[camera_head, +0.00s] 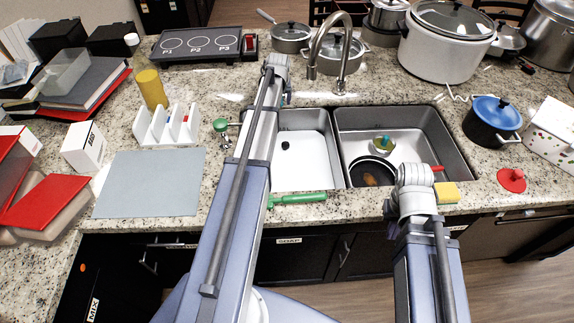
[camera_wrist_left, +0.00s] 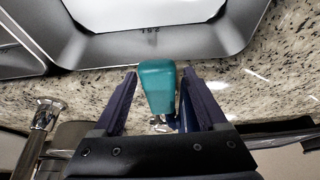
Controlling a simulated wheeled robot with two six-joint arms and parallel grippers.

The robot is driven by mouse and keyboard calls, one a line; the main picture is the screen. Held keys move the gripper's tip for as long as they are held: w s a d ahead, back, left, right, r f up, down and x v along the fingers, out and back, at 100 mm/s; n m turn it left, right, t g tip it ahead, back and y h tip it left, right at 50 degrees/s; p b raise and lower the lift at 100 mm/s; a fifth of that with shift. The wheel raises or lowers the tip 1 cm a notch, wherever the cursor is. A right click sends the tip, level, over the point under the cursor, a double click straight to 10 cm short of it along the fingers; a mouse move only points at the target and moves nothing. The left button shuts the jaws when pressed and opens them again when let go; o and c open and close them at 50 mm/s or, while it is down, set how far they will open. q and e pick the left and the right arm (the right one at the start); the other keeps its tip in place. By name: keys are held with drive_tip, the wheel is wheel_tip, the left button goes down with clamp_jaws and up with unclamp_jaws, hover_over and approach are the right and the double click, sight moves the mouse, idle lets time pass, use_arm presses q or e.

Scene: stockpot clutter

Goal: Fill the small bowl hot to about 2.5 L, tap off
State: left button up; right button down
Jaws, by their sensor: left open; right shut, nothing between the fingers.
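The small bowl of the sink (camera_head: 318,180) is the left basin, pale inside with a dark drain. In the left wrist view its rim (camera_wrist_left: 95,52) shows, with a dark mark like "2.5L" on the wall. I cannot tell its water level. The metal tap (camera_head: 345,55) arches behind the sink; I see no stream. A teal lever (camera_wrist_left: 157,85) stands between the fingers of my open left gripper (camera_wrist_left: 160,74), with gaps on both sides. In the head view my left arm hides those fingers. My right gripper (camera_head: 412,175) is shut and empty over the right basin's front edge.
A green tool (camera_head: 297,199) and yellow sponge (camera_head: 447,192) lie on the front edge. A blue-lidded pot (camera_head: 492,122) stands right. A grey mat (camera_head: 150,183) lies left.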

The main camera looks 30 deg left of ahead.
use_arm(q)
drive_tip(key=shift+p+v, duration=3.3)
drive_tip(key=shift+v, duration=0.35)
drive_tip(key=shift+f, duration=0.1)
drive_tip(key=s+d+f+m+g+h+b, duration=0.1)
drive_tip(key=s+d+m, duration=0.1)
drive_tip(key=s+d, duration=0.6)
drive_tip(key=s+d+f+m+g, duration=0.1)
drive_tip(key=s+d+m, duration=0.25)
drive_tip(key=d, duration=0.85)
drive_tip(key=s+d+f+m+g+h+b, duration=0.1)
drive_tip(key=s+d+m, duration=0.1)
drive_tip(key=s+d, duration=0.65)
drive_tip(key=s+d+m+g, duration=0.1)
drive_tip(key=s+d+m, duration=0.1)
drive_tip(key=s+d, duration=0.6)
drive_tip(key=shift+d+f+m+y, duration=0.3)
drive_tip(key=shift+d+m+y, duration=0.1)
drive_tip(key=shift+d, duration=0.1)
